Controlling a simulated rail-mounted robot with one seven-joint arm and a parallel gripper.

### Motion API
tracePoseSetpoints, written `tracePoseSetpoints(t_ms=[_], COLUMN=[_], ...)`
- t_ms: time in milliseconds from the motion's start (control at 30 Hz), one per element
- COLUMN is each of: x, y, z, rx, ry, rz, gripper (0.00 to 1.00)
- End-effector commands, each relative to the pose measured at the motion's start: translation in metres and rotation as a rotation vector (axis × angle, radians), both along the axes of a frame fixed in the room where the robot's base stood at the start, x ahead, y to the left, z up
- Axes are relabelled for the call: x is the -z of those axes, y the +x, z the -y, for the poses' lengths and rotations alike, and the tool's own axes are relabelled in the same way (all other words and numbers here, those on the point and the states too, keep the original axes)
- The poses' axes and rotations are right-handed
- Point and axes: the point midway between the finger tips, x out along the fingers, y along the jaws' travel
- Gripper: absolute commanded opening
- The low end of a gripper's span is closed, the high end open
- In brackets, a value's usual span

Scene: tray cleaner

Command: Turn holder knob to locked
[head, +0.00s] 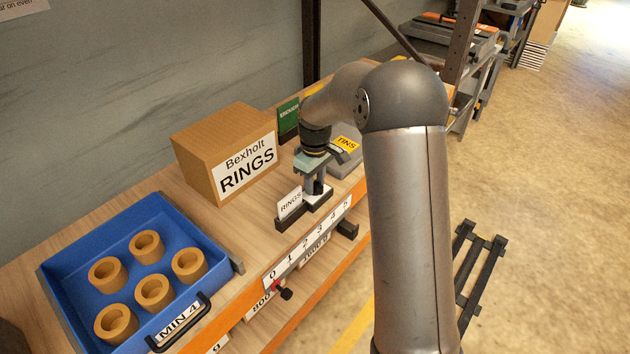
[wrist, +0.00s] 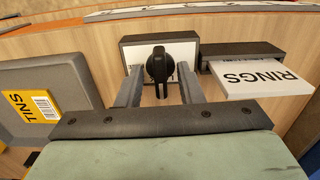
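The holder knob (wrist: 160,66) is a black knob on a dark block with a white label plate, at the top middle of the wrist view. Its grip ridge points roughly up and down in that view; most of the label lettering is hidden. My gripper (wrist: 160,84) is open, with one finger on each side of the knob and small gaps visible beside it. In the head view my gripper (head: 315,186) points down over the holder at the shelf's front edge, and it largely hides the knob there.
A RINGS card (head: 290,204) stands in a dark holder just beside the knob. The Bexholt RINGS box (head: 200,155) is behind, left. A blue tray (head: 65,275) with several tan rings is at left. A grey tray with a yellow TINS label (wrist: 45,106) lies on the other side.

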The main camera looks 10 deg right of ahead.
Motion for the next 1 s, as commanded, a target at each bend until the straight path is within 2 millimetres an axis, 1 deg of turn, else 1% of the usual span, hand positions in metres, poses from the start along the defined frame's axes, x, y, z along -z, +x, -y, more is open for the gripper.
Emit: tracePoseSetpoints(t_ms=[167,267,367,700,800,900,1000], x=[-0.003,-0.013,-0.032,-0.116,-0.137,-0.154,-0.166], y=[0.000,0.000,0.000,0.001,0.000,0.000,0.000], z=[0.000,0.000,0.000,0.000,0.000,0.000,0.000], rx=[0.001,0.001,0.001,0.000,0.000,0.000,0.000], ry=[0.000,0.000,0.000,0.000,0.001,0.000,0.000], rz=[0.000,0.001,0.003,0.005,0.003,0.002,0.002], gripper=[0.34,0.34,0.34,0.34,0.34,0.34,0.34])
